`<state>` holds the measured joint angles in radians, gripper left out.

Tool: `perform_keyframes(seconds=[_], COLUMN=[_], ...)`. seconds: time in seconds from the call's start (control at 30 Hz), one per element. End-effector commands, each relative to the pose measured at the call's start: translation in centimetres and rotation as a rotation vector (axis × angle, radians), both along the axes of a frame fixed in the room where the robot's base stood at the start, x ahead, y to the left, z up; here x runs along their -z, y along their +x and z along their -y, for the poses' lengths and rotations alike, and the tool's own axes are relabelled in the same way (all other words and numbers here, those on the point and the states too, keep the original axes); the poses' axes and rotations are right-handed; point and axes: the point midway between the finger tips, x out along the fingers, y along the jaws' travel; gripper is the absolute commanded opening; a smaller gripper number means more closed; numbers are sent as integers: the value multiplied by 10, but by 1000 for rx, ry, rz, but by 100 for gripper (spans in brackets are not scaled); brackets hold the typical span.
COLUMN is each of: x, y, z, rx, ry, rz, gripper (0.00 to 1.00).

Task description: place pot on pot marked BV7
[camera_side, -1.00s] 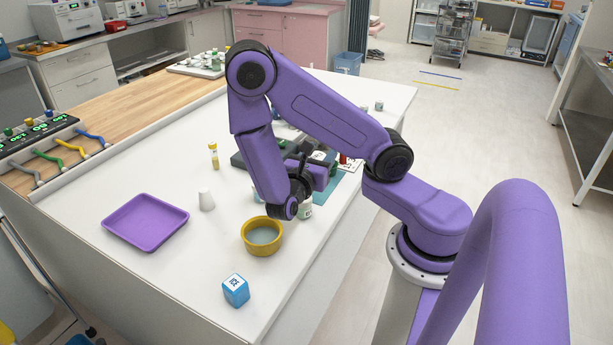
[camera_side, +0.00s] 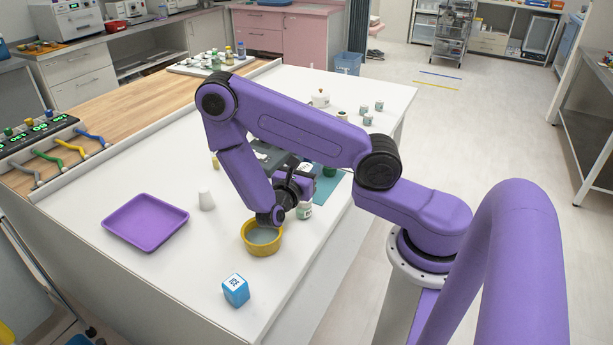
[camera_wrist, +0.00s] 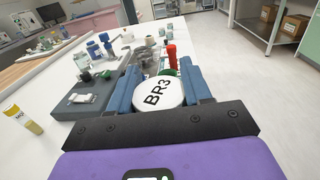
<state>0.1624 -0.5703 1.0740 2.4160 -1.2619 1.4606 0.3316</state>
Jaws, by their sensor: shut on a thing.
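In the wrist view my gripper (camera_wrist: 160,86) has its blue fingers closed around a pot with a white round lid marked BR3 (camera_wrist: 158,94). In the side view my gripper (camera_side: 303,184) is over the right part of the white table, and the held pot cannot be made out there. A small pot with a pale label (camera_side: 304,210) stands on the table just below my gripper, to the right of the yellow bowl. Several small pots (camera_side: 367,119) stand farther back on the table. I cannot read BV7 on any pot.
A yellow bowl (camera_side: 248,244), white cone (camera_side: 206,200), blue cube (camera_side: 235,291) and purple tray (camera_side: 145,222) stand nearby. A dark grey holder (camera_wrist: 85,99) and a red-capped item (camera_wrist: 171,52) are close to the fingers. A teal mat (camera_side: 337,190) lies near the table's right edge.

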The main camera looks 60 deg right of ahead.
Motion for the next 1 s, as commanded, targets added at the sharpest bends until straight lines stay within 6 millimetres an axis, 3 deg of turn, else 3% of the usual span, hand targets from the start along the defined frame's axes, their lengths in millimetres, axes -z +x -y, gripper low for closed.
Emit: perform_keyframes(seconds=[0.3, 0.8, 0.83, 0.87, 0.9, 1.0], x=[31, 38, 38, 38, 38, 38], y=[3, 3, 3, 3, 3, 3], z=[2, 2, 2, 2, 2, 2], rx=[1, 1, 1, 1, 1, 1], ry=[-1, -1, 0, 0, 0, 0], rz=[-2, -1, 0, 0, 0, 0], gripper=[18, 18, 58, 68, 74, 74])
